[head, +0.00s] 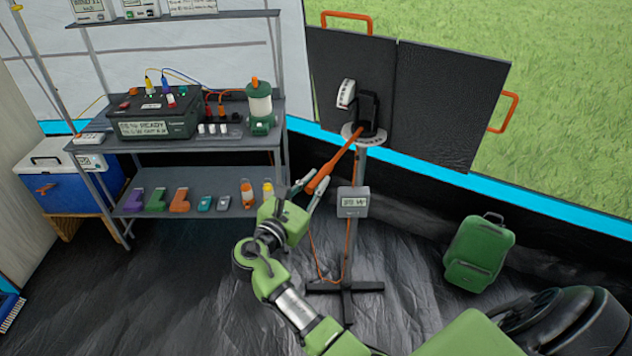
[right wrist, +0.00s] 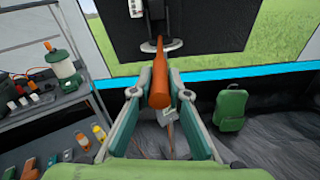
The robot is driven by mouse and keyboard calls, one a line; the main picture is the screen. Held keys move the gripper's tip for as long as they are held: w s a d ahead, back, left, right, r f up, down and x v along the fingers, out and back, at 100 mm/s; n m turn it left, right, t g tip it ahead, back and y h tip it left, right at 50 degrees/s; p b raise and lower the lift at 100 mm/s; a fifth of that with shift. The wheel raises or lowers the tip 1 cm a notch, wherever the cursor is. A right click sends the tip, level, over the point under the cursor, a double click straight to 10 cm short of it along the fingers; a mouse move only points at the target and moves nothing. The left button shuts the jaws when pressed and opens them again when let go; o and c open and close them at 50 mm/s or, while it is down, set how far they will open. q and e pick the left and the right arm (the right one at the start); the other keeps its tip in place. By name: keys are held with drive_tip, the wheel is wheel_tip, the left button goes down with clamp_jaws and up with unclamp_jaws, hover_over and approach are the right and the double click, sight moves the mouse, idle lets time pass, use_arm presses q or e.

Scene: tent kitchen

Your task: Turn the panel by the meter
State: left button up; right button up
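The panel (head: 430,93) is black, in two hinged sections with orange side handles, mounted on top of a grey post. It also shows in the right wrist view (right wrist: 207,27). The meter (head: 353,201) is a small grey box with a display on the same post; its text is too small to read surely. An orange lever (head: 334,165) slants down from the round head of the post. My right gripper (head: 318,181) has its fingers closed in on both sides of this lever; in the right wrist view the lever (right wrist: 158,88) lies between the fingertips. My left gripper is out of view.
A grey shelf (head: 215,139) at left holds a power box (head: 152,118), a lantern (head: 260,105) and small items. A blue cooler (head: 72,180) stands beside it. A green backpack (head: 479,254) stands right of the post. The floor between is mostly clear.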

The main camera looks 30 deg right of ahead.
clamp_jaws()
drive_tip(key=shift+s+d+r+t+p, duration=0.1)
drive_tip(key=shift+s+d+t+p, duration=0.2)
drive_tip(key=shift+p, duration=0.25)
drive_tip(key=s+d+n+t+y+p, duration=0.6)
drive_tip(key=s+d, duration=0.5)
drive_tip(key=shift+p, duration=0.4)
drive_tip(key=shift+r, duration=0.1)
drive_tip(key=o, duration=0.8)
unclamp_jaws()
drive_tip(key=shift+o, duration=0.2)
drive_tip(key=shift+y, duration=0.3)
